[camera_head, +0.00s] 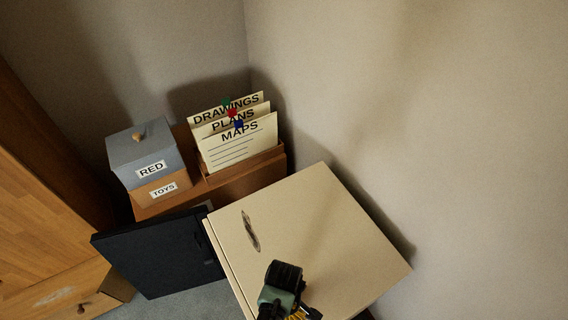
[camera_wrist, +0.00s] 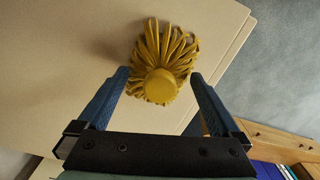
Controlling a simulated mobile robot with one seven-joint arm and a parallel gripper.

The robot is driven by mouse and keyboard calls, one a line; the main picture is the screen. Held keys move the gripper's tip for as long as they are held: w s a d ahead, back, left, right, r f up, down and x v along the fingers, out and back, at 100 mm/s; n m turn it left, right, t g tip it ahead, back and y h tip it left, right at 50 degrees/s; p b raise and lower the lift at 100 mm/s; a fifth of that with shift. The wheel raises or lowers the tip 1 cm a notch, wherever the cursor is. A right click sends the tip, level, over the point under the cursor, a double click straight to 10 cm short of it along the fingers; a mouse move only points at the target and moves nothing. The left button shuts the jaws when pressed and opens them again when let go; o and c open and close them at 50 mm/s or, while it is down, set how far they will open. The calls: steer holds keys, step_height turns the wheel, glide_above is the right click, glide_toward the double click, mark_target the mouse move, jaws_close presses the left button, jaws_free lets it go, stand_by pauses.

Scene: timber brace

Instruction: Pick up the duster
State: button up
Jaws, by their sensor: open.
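The duster (camera_wrist: 163,62) shows in the wrist view as a bundle of yellow loops around a round yellow knob. It lies against a beige panel top. My gripper (camera_wrist: 160,76) is open, with one blue finger on each side of the knob end of the duster. I cannot tell whether the fingers touch it. In the head view my gripper is at the bottom centre, over the near part of the beige cabinet top (camera_head: 310,225). Only a few yellow strands of the duster (camera_head: 298,314) show there, mostly hidden by my arm.
A narrow dark-and-pale item (camera_head: 251,231) lies on the cabinet top. Behind stand a grey-lidded box (camera_head: 140,150) labelled RED and a file holder (camera_head: 240,165) with cards. A dark panel (camera_head: 155,255) stands at left. Walls close in behind and right.

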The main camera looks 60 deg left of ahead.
steer(key=shift+f, duration=0.15)
steer(key=c, duration=1.2)
step_height(320, 180, up, 10)
steer(key=shift+r, duration=0.1)
